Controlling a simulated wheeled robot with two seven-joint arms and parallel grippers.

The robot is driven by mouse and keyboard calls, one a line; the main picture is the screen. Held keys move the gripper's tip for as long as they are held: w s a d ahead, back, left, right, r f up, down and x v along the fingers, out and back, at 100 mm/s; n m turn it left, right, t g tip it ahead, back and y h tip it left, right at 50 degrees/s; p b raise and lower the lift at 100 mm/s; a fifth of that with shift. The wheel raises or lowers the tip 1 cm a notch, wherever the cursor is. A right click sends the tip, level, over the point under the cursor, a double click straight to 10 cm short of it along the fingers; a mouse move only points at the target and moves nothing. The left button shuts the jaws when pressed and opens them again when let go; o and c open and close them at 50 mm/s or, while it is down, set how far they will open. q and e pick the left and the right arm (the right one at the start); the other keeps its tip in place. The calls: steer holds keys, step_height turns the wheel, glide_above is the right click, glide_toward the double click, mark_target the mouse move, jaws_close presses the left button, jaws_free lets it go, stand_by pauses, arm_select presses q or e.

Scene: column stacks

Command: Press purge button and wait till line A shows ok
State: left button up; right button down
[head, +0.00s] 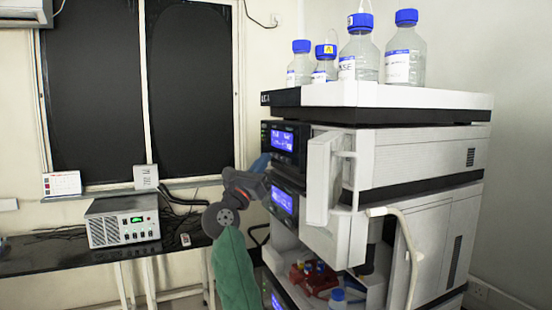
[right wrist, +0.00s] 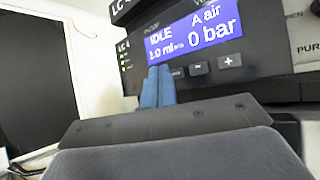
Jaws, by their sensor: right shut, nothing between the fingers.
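The pump module's screen (right wrist: 190,32) is lit blue and reads "IDLE", "A air", "0 bar" and a flow that looks like 2.0 ml. It also shows in the head view (head: 283,140). A label beginning "PUR" (right wrist: 306,48) is cut off at the right wrist view's right edge; its button cannot be made out. My right gripper (right wrist: 158,72) is shut and empty. Its blue fingertips overlap the screen's lower left edge in the right wrist view; contact cannot be told. In the head view the gripper (head: 260,163) is left of the pump module. My left gripper is not in view.
Small minus (right wrist: 198,68) and plus (right wrist: 229,61) keys lie under the screen. An open white door (head: 320,178) juts from the stack right of the gripper. Blue-capped bottles (head: 403,60) stand on top. A black bench (head: 80,255) with a grey instrument (head: 122,222) is at left.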

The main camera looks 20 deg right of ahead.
steer(key=shift+d, duration=0.85)
stand_by(1.4)
steer(key=shift+a, duration=0.1)
stand_by(0.3)
steer(key=shift+a+b, duration=0.45)
steer(key=shift+a, duration=0.3)
steer(key=shift+s+a+b, duration=0.1)
steer(key=shift+a+b, duration=0.8)
steer(key=shift+a, duration=1.6)
stand_by(2.1)
